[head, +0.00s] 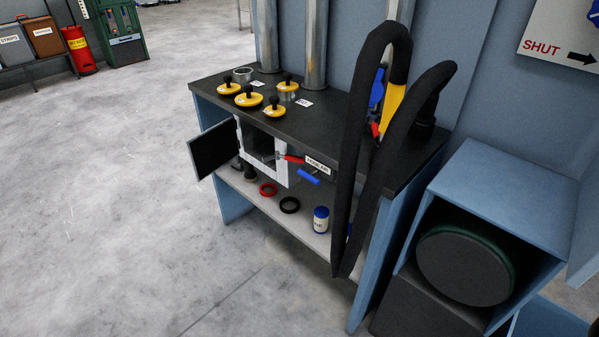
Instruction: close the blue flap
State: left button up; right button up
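No part I can name for certain as the blue flap is in view. A small blue piece (377,92) sits at the back right of the black-topped bench, beside a yellow part (392,106) and partly hidden by a black hose (375,150). Another blue piece (593,15) is cut off by the right edge, on a white wall sign (550,32) reading SHUT with a right-pointing arrow. A light blue panel (587,235) stands at the right edge, beside an open-fronted blue cabinet (510,185). Neither of my grippers is in view.
The bench (325,120) carries several yellow discs with black knobs. A white box (244,145) under its top has a dark door (214,150) hanging open. Open floor (110,210) lies left.

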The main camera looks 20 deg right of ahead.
aim_at(377, 91)
jog(key=k, duration=1.25)
jog(key=z, duration=0.7)
jog(key=i, duration=1.75)
jog(key=u, duration=0.45)
